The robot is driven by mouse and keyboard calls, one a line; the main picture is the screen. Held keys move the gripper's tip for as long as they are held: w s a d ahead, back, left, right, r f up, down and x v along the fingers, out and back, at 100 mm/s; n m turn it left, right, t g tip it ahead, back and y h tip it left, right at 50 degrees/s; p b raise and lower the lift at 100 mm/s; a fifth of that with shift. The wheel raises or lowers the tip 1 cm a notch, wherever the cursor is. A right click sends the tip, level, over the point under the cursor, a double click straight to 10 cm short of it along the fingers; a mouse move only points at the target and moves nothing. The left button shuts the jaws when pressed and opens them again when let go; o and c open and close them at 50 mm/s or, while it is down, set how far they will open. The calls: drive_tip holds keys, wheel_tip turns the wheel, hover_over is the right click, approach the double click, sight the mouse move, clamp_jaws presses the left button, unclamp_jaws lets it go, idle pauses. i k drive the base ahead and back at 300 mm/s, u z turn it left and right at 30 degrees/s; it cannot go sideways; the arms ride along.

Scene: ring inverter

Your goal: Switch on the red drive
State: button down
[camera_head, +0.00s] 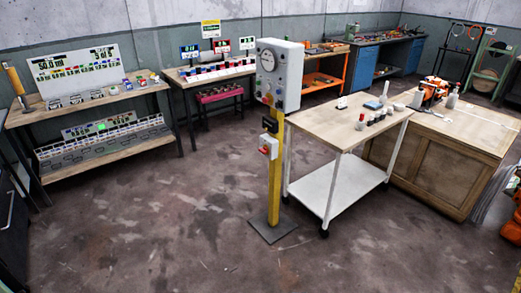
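Nothing in the camera_head view can be clearly told as the red drive. A yellow post (273,190) stands on a flat base plate in the middle of the floor. It carries a light grey control box (279,72) with a round gauge and small coloured buttons or lamps. Lower on the post is a small pale box (270,146) with a red part on its front. Whether that part is a switch, and how it is set, is too small to tell. My gripper is not in view.
A wheeled table (335,137) with small items stands right of the post, beside a wooden cabinet (430,177). Benches with displays (90,100) line the left and back. A red stool (219,95) stands at the back bench. The floor in front (160,220) is clear.

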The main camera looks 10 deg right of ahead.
sight(264, 151)
drive_tip(key=u, duration=0.35)
drive_tip(key=i, duration=0.45)
drive_tip(key=u, duration=0.8)
drive_tip(key=i, duration=0.55)
drive_tip(key=u, duration=0.35)
drive_tip(key=i, duration=1.05)
